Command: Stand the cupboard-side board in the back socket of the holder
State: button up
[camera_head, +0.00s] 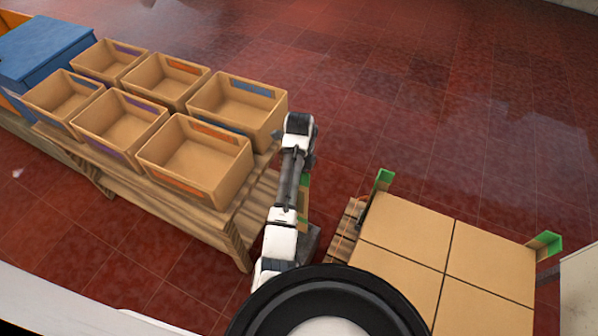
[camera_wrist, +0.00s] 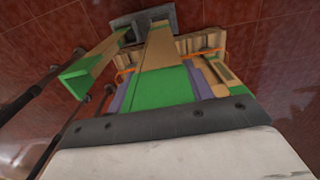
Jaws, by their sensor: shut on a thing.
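My gripper (camera_wrist: 165,105) is shut on a tan board with a green end (camera_wrist: 165,88), close under the wrist. The board runs away from me, and its far end overlaps the grey holder (camera_wrist: 168,14); I cannot tell whether it sits inside a socket. A second green-ended board (camera_wrist: 88,72) is to its left, with its far end at the holder's left part. In the head view my arm reaches down beside the table, and its hand is hidden. A green-and-tan board (camera_head: 304,212) shows right of the arm, above the grey holder (camera_head: 309,243).
A wooden table (camera_head: 233,232) with several open tan bins (camera_head: 196,160) stands left of my arm, with a blue cupboard (camera_head: 45,50) beyond. A pallet load of cartons (camera_head: 405,222) with green corner boards (camera_head: 384,179) is close on the right. Open red tiled floor lies behind.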

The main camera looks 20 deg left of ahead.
notch_tip(320, 180, down, 10)
jog(key=b, duration=0.5)
jog(key=shift+r, duration=0.15)
jog(key=shift+f+b, duration=0.35)
jog(key=shift+f, duration=0.3)
dwell(0.8)
jog(key=o, duration=1.1)
jog(key=shift+c, duration=0.2)
jog(key=shift+r, duration=0.1)
notch_tip(320, 180, up, 14)
jog(key=p, duration=0.5)
